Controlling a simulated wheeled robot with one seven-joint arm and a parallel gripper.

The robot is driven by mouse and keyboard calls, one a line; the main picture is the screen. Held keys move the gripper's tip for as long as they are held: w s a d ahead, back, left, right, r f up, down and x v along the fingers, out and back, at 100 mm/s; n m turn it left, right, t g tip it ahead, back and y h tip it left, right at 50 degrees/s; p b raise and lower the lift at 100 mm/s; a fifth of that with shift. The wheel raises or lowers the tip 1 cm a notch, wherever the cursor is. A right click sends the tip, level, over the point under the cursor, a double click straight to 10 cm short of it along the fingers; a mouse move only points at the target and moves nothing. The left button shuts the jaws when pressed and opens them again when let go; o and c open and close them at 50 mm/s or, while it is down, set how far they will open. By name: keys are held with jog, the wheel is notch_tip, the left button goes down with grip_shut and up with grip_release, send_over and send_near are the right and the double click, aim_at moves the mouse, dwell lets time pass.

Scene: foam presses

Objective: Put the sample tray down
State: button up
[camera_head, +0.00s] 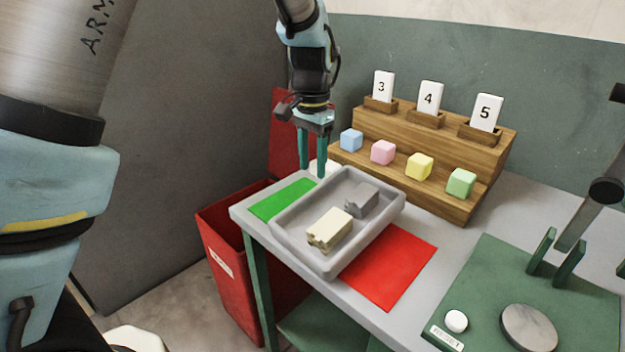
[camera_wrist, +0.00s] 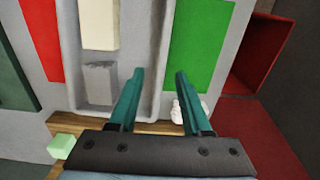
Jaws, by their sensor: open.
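The grey sample tray (camera_head: 290,244) lies flat on the light grey table between a green patch (camera_head: 283,199) and a red patch (camera_head: 392,265). It holds a cream block (camera_head: 329,231) and a grey block (camera_head: 361,201), which also show in the wrist view. My gripper (camera_head: 312,171) is open and points down at the tray's far left corner. In the wrist view, the tray's side wall (camera_wrist: 159,45) runs between the open fingertips (camera_wrist: 160,74). I cannot tell whether the fingers touch it.
A wooden stepped rack (camera_head: 420,190) with coloured cubes and numbered cards stands behind the tray. A small white object (camera_wrist: 178,111) is beside one finger. A red bin (camera_head: 229,285) stands left of the table. A green press base (camera_head: 480,290) is at right.

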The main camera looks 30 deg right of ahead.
notch_tip(320, 180, up, 8)
jog(key=b, duration=0.1)
jog(key=w+a+f+n, duration=0.2)
jog(key=w+a+n, duration=0.15)
jog(key=a, duration=0.65)
jog(key=w+a+f+n, duration=0.2)
jog(key=w+a+n, duration=0.15)
jog(key=a, duration=0.65)
jog(key=s+a+f+n, duration=0.2)
jog(key=s+a+n, duration=0.1)
jog(key=a, duration=0.6)
jog(key=s+a+f+n+t, duration=0.1)
jog(key=s+a+f+n, duration=0.2)
jog(key=a, duration=0.7)
jog(key=shift+n+t, duration=0.3)
jog(key=shift+n, duration=0.1)
jog(key=shift+w, duration=0.1)
